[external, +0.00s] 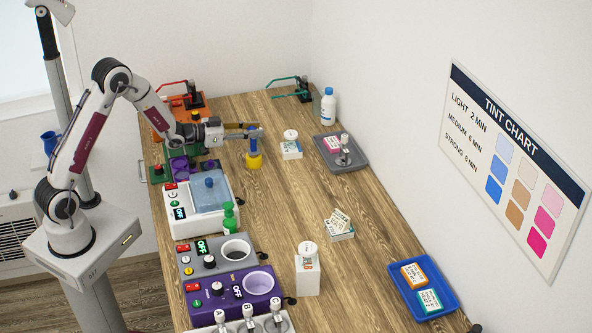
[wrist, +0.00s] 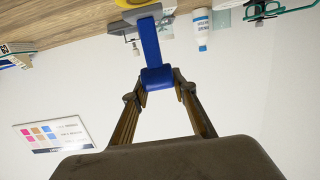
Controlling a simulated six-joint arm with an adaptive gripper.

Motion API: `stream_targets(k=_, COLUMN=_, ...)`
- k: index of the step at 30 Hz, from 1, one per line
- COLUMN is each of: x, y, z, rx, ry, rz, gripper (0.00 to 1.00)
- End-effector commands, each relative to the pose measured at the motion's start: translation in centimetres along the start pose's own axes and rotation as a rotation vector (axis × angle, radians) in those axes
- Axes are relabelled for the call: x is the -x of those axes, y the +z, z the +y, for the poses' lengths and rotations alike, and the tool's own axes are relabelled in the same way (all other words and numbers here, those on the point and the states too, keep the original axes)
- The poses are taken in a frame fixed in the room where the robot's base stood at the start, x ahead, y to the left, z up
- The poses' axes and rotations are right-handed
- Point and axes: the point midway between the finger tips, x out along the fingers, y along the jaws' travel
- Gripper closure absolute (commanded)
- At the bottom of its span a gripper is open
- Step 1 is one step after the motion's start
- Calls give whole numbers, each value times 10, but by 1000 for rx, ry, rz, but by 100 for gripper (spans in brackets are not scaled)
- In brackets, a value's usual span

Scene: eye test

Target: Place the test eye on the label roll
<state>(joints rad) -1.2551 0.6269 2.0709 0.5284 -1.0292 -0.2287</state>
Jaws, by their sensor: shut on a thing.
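My gripper (external: 250,131) is shut on the top of an upright blue bar (external: 254,145). In the wrist view the fingertips (wrist: 160,82) close around the end of this blue bar (wrist: 151,50). Its far end meets a yellow rounded piece (external: 254,161) low over the wooden bench; whether that piece touches the bench I cannot tell. I cannot tell for sure which thing is the test eye or the label roll. A white round piece (external: 291,135) sits on a small labelled box right of my gripper. A similar white piece (external: 308,248) tops a white block nearer the front.
A grey tray (external: 354,165) and a white bottle (external: 328,106) stand at the back right. A blue tray (external: 452,304) holds two small boxes. Several machines line the left edge, with a green bottle (external: 229,217) among them. The bench centre is mostly clear.

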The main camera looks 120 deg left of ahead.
Motion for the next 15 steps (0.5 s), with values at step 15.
stream_targets(k=15, x=-1, y=10, z=0, rx=-1, ry=0, rz=2, gripper=100)
